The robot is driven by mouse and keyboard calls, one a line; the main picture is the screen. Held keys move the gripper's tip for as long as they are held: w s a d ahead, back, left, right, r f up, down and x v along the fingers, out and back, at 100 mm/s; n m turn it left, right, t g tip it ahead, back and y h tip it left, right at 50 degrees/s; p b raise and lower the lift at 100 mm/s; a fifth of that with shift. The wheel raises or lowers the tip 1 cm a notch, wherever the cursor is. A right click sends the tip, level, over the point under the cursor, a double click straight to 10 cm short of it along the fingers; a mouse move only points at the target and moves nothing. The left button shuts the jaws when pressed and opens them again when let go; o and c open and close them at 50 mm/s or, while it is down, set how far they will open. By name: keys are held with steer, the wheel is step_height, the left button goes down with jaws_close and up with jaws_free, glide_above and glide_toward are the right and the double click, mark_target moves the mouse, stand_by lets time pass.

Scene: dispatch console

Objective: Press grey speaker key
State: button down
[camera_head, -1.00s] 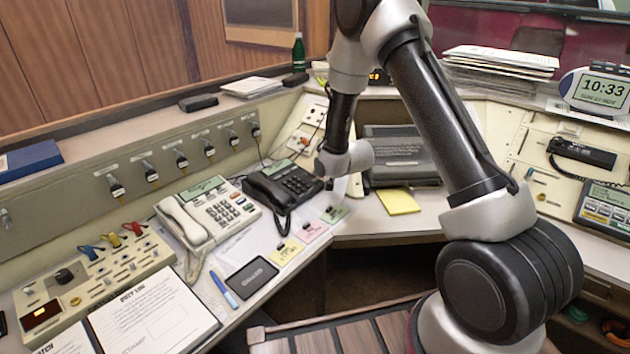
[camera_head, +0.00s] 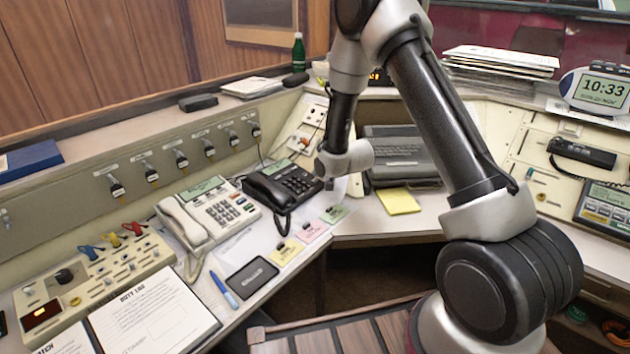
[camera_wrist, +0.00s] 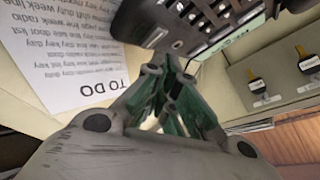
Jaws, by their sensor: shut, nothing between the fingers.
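The black desk phone (camera_head: 285,184) stands on the left desk beside a cream phone (camera_head: 222,208). My gripper (camera_head: 329,184) is small in the head view, close to the right side of the black phone and partly hidden by my wrist. In the wrist view my gripper (camera_wrist: 165,78) has its green-padded fingers drawn together with nothing between them. The black phone (camera_wrist: 185,38) lies just past the fingertips there, with rows of pale keys (camera_wrist: 222,12) showing. I cannot tell which key is the grey speaker key, nor whether the fingertips touch the phone.
A white TO DO sheet (camera_wrist: 65,60) lies beside the phone in the wrist view. Pink (camera_head: 311,232), yellow (camera_head: 286,252) and green (camera_head: 334,214) notes lie in front of the black phone. A grey panel with several plug switches (camera_head: 181,160) runs behind. A dark laptop-like unit (camera_head: 400,150) stands right.

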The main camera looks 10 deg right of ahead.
steer(key=shift+f, duration=0.15)
steer(key=shift+f, duration=0.25)
steer(key=shift+a+f, duration=0.1)
steer(key=shift+f, duration=0.25)
stand_by(0.8)
steer(key=shift+r, duration=0.75)
steer(key=r, duration=0.5)
steer(key=shift+s+d, duration=0.3)
steer(key=shift+s, duration=0.05)
stand_by(0.7)
